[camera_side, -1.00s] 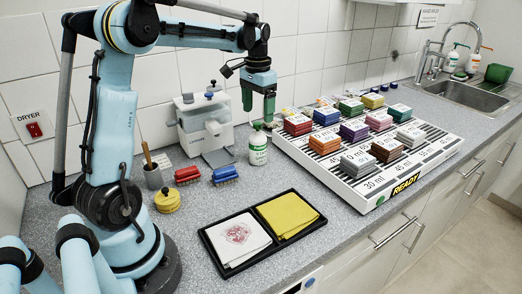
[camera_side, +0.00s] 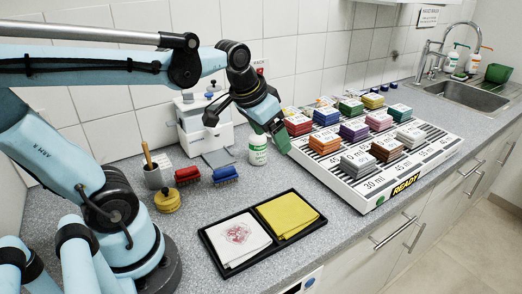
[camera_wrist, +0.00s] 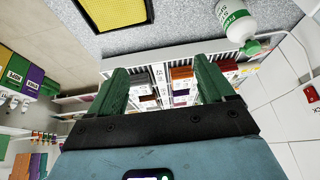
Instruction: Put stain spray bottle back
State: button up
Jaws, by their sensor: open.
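The stain spray bottle (camera_side: 258,152), white with a green label, stands upright on the grey counter, left of the white rack. My gripper (camera_side: 282,145) is tilted down just right of the bottle's top, near the rack's left edge. In the wrist view the green fingers of my gripper (camera_wrist: 160,68) are spread apart with nothing between them. The bottle (camera_wrist: 236,20) shows there at the upper right, outside the fingers, partly cut off by the frame, with its green nozzle visible. I cannot tell whether the gripper touches it in the side view.
The white rack (camera_side: 375,200) holds several coloured blocks. A black tray (camera_side: 236,268) with a white cloth and a yellow cloth (camera_side: 287,214) lies in front.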

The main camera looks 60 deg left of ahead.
jog(key=s+d+f+t, duration=0.2)
jog(key=s+d+f, duration=0.1)
jog(key=d, duration=0.1)
jog(key=shift+s+d+f+h, duration=0.15)
jog(key=shift+s+h, duration=0.2)
jog(key=shift+h, duration=0.05)
